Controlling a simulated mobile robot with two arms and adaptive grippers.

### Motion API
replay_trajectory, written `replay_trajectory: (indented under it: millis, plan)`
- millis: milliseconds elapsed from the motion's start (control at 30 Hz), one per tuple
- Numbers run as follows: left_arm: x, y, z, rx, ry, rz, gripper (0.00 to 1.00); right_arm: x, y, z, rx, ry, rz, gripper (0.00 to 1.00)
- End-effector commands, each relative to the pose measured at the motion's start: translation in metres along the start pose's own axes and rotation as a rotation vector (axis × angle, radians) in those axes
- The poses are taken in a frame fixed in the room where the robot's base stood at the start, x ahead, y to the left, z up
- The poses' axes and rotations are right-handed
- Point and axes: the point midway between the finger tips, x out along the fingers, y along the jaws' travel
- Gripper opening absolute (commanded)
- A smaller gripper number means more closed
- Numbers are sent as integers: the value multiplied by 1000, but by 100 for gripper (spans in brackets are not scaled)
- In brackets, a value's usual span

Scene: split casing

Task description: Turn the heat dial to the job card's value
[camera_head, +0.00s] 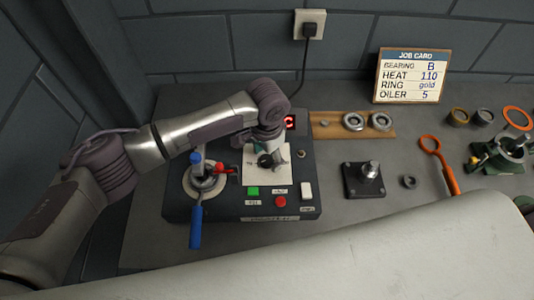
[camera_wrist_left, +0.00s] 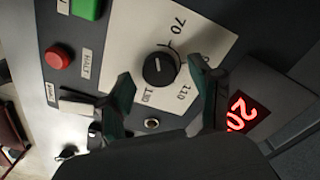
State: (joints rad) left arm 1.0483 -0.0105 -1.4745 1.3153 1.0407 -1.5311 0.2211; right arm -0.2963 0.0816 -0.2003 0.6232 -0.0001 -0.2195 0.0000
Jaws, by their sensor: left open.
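The job card (camera_head: 410,76) stands upright at the back of the bench and reads HEAT 110. The heat dial is a round black knob (camera_wrist_left: 160,68) with a white line, on a white scale plate (camera_wrist_left: 185,30); 70, 110 and 130 are legible. The line's exact reading is unclear. A red display (camera_wrist_left: 242,112) shows digits starting with 20, partly cut off. My left gripper (camera_head: 268,154) is over the dial; in the left wrist view its open fingers (camera_wrist_left: 163,88) stand on either side of the knob, contact unclear. My right gripper is not in view.
The control box (camera_head: 180,208) also carries a blue-handled lever (camera_head: 196,228), a green button (camera_head: 253,190), a red button (camera_head: 281,202) and a white switch (camera_head: 306,190). To its right are a wooden rack (camera_head: 335,130) with rings, a black post base (camera_head: 364,182) and an orange tool (camera_head: 438,158).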

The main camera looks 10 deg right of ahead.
Motion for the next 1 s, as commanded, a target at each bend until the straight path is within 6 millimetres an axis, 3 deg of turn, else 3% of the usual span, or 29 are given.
replay_trajectory:
  millis: [400,767,1000]
  plan:
    - [9,0,0,1,1,0,64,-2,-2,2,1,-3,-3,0]
    - [9,0,0,0,1,0,4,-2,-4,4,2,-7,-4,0]
    - [8,0,0,18,1,1,4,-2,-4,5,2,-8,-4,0]
